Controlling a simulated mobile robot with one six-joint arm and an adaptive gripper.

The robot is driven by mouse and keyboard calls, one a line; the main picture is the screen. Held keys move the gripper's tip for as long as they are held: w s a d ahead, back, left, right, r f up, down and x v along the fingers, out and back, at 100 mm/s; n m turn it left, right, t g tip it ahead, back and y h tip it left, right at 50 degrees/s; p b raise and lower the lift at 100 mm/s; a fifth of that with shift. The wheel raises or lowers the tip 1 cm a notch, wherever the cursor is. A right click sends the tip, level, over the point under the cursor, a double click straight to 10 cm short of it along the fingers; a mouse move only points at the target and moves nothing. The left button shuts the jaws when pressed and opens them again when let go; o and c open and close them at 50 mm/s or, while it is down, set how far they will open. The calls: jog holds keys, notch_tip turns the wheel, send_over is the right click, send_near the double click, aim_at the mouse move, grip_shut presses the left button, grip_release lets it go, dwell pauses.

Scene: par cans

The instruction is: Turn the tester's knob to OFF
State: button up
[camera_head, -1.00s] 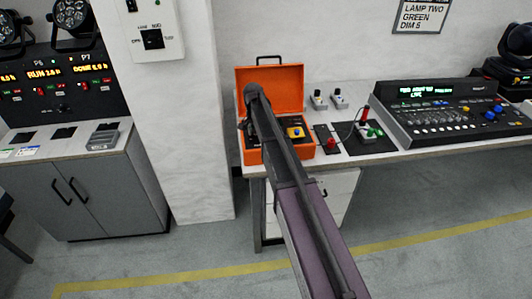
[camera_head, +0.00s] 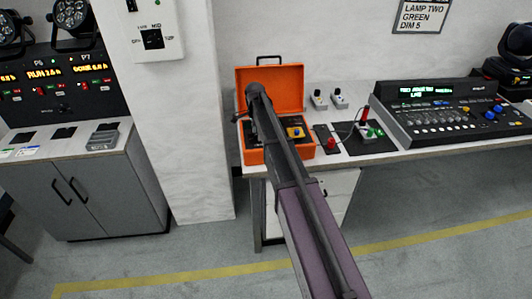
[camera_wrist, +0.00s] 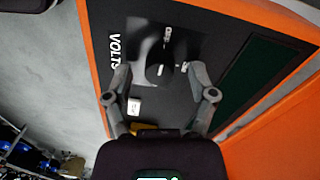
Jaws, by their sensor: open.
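The tester is an orange case with its lid (camera_head: 285,85) open, on the bench in the head view. In the wrist view its black panel carries the word VOLTS and a dark knob (camera_wrist: 158,73) with a pale mark. Small white lettering sits around the knob, too blurred to read surely. My gripper (camera_wrist: 159,70) is open, with one finger on each side of the knob. I cannot tell whether the fingers touch it. In the head view my arm hides much of the panel and the gripper.
A yellow-and-blue control (camera_head: 295,132) sits on the case's right side. To the right are a red button (camera_head: 331,143), a black mat with small clamps, and a lighting console (camera_head: 450,115). A white pillar (camera_head: 165,110) stands close on the left.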

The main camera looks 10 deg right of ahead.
jog(key=m, duration=0.5)
notch_tip(320, 180, up, 14)
jog(key=p, duration=1.4)
jog(key=s+f+n+b, duration=0.3)
jog(key=s+n, duration=0.3)
jog(key=s, duration=0.3)
jog(key=s+a+f+n+b, duration=0.1)
jog(key=s+f+n+b, duration=0.3)
jog(key=s+n, duration=0.3)
jog(key=s, duration=0.3)
jog(key=shift+f, duration=0.15)
jog(key=s+n, duration=0.8)
jog(key=s, duration=0.4)
jog(key=shift+s+a+t, duration=0.25)
jog(key=shift+s+t, duration=0.05)
jog(key=shift+s, duration=0.1)
dwell(0.9)
